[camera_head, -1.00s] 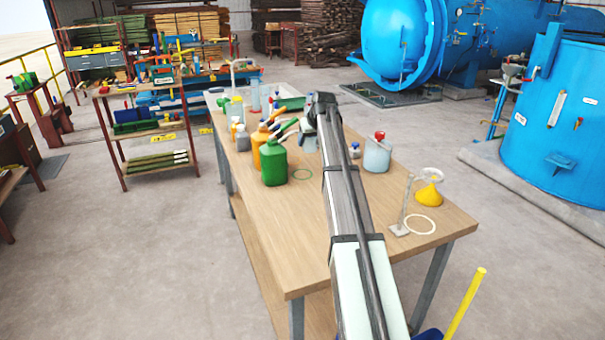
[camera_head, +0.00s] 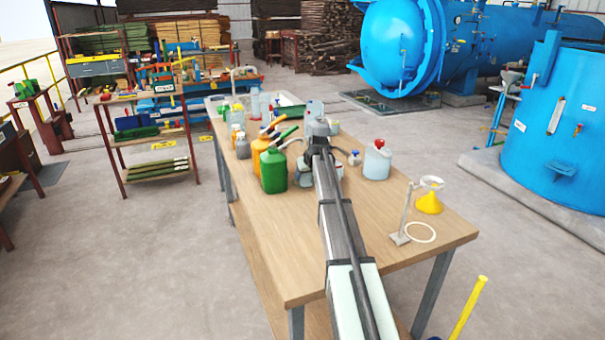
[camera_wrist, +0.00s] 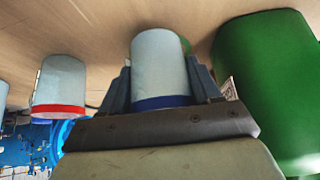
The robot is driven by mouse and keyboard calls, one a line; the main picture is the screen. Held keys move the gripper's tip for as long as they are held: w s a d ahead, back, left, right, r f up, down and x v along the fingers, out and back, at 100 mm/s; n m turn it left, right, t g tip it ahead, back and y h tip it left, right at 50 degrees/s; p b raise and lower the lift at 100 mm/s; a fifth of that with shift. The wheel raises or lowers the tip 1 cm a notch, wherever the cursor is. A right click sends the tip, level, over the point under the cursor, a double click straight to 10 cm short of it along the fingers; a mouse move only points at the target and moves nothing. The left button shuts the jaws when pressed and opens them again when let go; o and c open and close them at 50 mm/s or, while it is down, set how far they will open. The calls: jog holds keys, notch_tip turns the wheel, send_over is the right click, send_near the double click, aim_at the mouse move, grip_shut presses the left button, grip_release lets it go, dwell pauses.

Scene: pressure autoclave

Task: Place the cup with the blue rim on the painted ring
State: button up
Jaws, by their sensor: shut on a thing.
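The cup with the blue rim (camera_wrist: 160,65) is between the fingers of my gripper (camera_wrist: 163,88) in the wrist view, and the gripper is shut on it. The wrist picture shows the table at its top and the cup's blue rim towards the palm. In the head view my gripper (camera_head: 306,165) is over the middle of the table, just right of the green jug; my arm partly hides it. A pale painted ring (camera_head: 420,232) lies bare near the table's front right corner. A green ring seen earlier beside the green jug is hidden now.
The green jug (camera_head: 273,172) stands close beside my gripper and looms in the wrist view (camera_wrist: 265,85). A red-rimmed cup (camera_wrist: 60,85) is on the other side. A red-capped container (camera_head: 377,160), stand (camera_head: 402,225) and yellow flask (camera_head: 429,202) are to the right. The front table (camera_head: 290,265) is clear.

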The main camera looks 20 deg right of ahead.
aim_at(308, 176)
jog(key=shift+w, duration=0.5)
jog(key=w, duration=0.3)
jog(key=shift+w+d, duration=0.15)
jog(key=shift+w, duration=0.15)
jog(key=shift+s+f, duration=0.25)
jog(key=shift+f, duration=0.3)
jog(key=shift+f, duration=0.2)
jog(key=o, duration=1)
jog(key=shift+r, duration=0.15)
jog(key=v, duration=1.2)
